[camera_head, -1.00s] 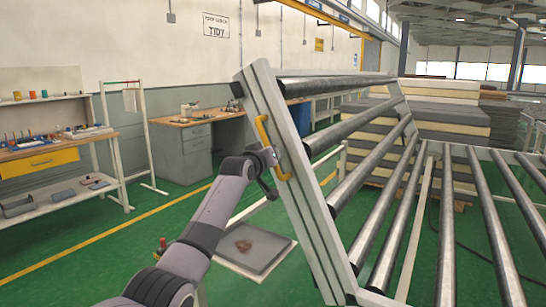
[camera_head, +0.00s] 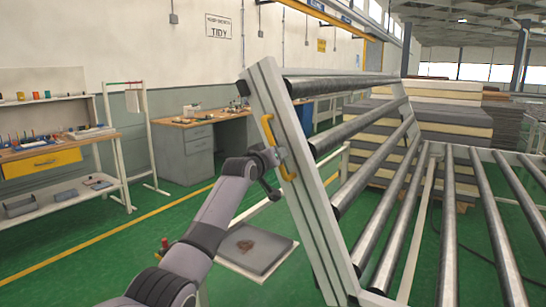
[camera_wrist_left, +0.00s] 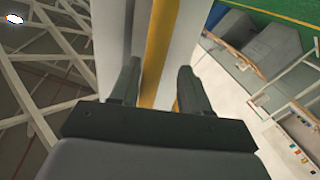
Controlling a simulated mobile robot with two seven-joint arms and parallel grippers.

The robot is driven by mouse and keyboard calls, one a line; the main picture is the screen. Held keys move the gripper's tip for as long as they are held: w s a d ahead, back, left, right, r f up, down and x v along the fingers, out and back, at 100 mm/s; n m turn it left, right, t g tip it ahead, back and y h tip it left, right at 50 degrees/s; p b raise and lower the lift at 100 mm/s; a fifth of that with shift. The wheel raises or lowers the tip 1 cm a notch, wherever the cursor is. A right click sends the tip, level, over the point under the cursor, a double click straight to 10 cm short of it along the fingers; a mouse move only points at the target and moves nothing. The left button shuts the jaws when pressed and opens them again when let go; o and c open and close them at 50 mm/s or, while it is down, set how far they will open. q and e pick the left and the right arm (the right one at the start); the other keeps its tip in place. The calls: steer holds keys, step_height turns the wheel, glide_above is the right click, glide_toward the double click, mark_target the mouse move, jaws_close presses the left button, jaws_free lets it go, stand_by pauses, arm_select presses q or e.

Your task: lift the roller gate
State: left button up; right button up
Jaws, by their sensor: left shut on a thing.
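The roller gate (camera_head: 296,166) is a white frame with several steel rollers, raised and tilted steeply at the near end of the roller conveyor. A yellow handle (camera_head: 268,131) is fixed on its left side beam. My left gripper (camera_head: 275,160) is at this handle, shut on it. In the left wrist view the yellow handle (camera_wrist_left: 158,50) runs between the two dark fingers of my left gripper (camera_wrist_left: 160,90), in front of the white beam. My right gripper is not in view.
The fixed conveyor rollers (camera_head: 452,220) extend right. Stacked mattresses (camera_head: 440,115) stand behind the gate. A workbench (camera_head: 55,157) and a grey desk (camera_head: 200,145) line the left wall.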

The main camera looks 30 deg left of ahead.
arm_select(q)
steer(key=shift+s+a+f, duration=0.1)
steer(key=shift+a+f, duration=0.05)
steer(key=shift+f, duration=0.05)
steer(key=s+d+r+b, duration=0.1)
steer(key=s, duration=0.6)
stand_by(0.5)
stand_by(0.4)
